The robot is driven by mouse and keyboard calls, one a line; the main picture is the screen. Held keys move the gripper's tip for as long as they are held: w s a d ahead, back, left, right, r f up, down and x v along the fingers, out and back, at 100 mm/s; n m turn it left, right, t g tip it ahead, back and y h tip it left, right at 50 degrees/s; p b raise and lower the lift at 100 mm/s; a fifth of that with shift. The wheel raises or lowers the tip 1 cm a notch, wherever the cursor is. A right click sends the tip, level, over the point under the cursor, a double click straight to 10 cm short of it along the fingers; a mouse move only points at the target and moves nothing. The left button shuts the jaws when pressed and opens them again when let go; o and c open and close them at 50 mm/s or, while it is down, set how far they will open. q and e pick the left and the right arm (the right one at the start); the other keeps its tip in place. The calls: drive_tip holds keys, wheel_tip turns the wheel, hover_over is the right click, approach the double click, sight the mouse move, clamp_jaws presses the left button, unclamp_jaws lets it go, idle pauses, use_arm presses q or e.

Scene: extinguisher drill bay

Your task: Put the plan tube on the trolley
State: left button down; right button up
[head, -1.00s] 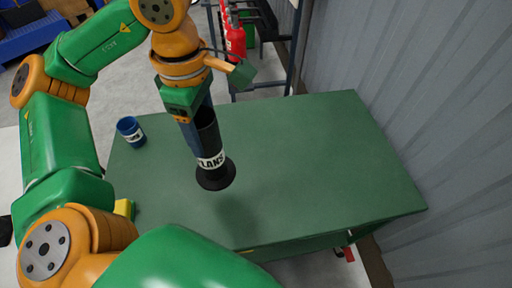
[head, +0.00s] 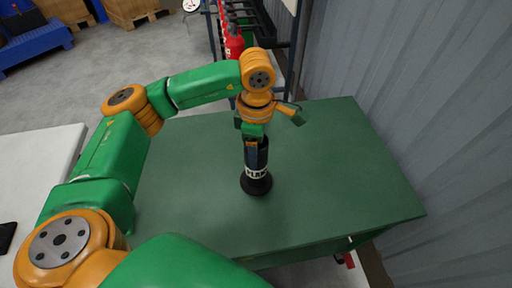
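The plan tube (head: 257,182) is a black cylinder with a wide round base and a white lettered band. It is upright at the middle of the green top (head: 335,165), its base at or very close to the surface; I cannot tell if it touches. My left gripper (head: 255,152) is over the tube's upper part, pointing down, its fingers around it and seemingly shut on it. The gripper hides much of the tube's top. My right gripper is not in view. Nothing is labelled as the trolley; the green-topped piece may be it.
Red extinguishers (head: 233,42) hang on a rack behind the green top. A grey corrugated wall (head: 420,100) runs along the right. A white surface (head: 45,165) lies at left. The green top is clear right of the tube.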

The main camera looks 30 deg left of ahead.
use_arm(q)
drive_tip(key=shift+f, duration=0.35)
drive_tip(key=shift+f, duration=0.15)
drive_tip(key=shift+c, duration=0.5)
unclamp_jaws()
wheel_tip(320, 180, up, 12)
drive_tip(key=shift+r, duration=0.2)
